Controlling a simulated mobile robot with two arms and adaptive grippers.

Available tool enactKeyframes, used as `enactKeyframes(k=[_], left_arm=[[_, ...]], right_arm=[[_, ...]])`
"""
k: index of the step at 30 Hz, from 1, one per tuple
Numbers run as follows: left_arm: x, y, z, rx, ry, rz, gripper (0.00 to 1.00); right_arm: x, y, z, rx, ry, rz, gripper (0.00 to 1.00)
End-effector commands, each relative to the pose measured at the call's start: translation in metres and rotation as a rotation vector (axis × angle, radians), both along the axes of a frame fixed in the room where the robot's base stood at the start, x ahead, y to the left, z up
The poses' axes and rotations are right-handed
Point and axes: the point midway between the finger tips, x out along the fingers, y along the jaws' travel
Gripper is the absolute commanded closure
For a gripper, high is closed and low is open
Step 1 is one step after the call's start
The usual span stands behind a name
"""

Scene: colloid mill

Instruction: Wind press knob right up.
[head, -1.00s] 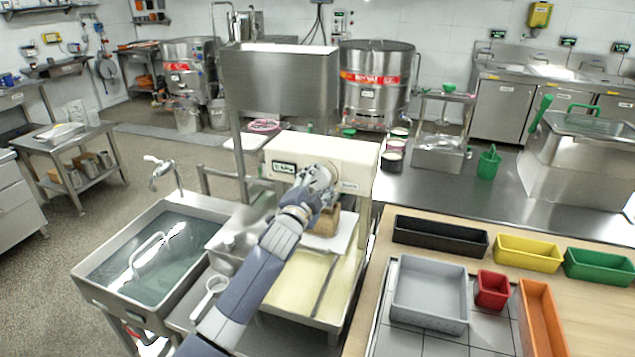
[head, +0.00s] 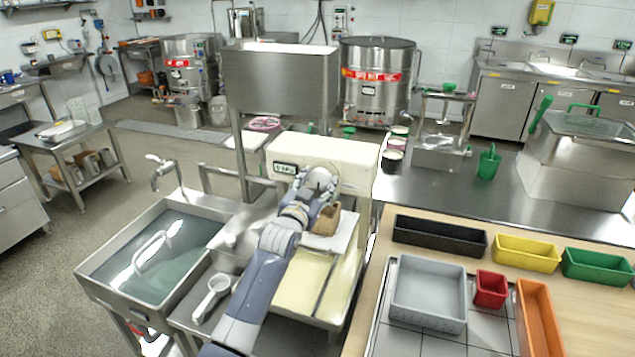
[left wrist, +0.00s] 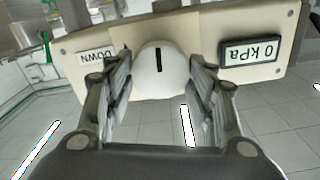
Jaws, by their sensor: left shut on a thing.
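The press knob (left wrist: 165,72) is white and round with a black mark line that stands near upright in the left wrist view. It sits on the front of the cream press head (head: 352,158). My left gripper (left wrist: 162,90) is shut on the knob, with one finger on each side of it. In the head view my left gripper (head: 318,182) covers the knob. A pressure display (left wrist: 254,50) reads 0 kPa, upside down in the left wrist view. My right gripper is not in view.
A brown block (head: 327,221) sits on a white board (head: 345,236) below the press head. A sink (head: 95,262) with water is at the left. At the right, a wooden table holds a grey tray (head: 395,285) and several coloured bins.

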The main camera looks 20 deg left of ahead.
Motion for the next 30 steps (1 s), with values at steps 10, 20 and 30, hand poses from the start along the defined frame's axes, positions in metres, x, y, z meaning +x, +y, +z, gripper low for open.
enactKeyframes(k=[10,20,30], left_arm=[[-0.0003,0.0001,-0.0025,-0.099,0.008,0.000,0.74],[-0.0003,0.0000,-0.0028,-0.109,0.009,-0.001,0.74],[-0.0002,0.0000,-0.0016,-0.107,0.007,0.000,0.29]], right_arm=[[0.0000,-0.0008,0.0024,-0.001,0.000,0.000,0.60],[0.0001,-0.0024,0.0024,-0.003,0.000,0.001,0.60],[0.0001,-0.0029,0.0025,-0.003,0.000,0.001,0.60]])
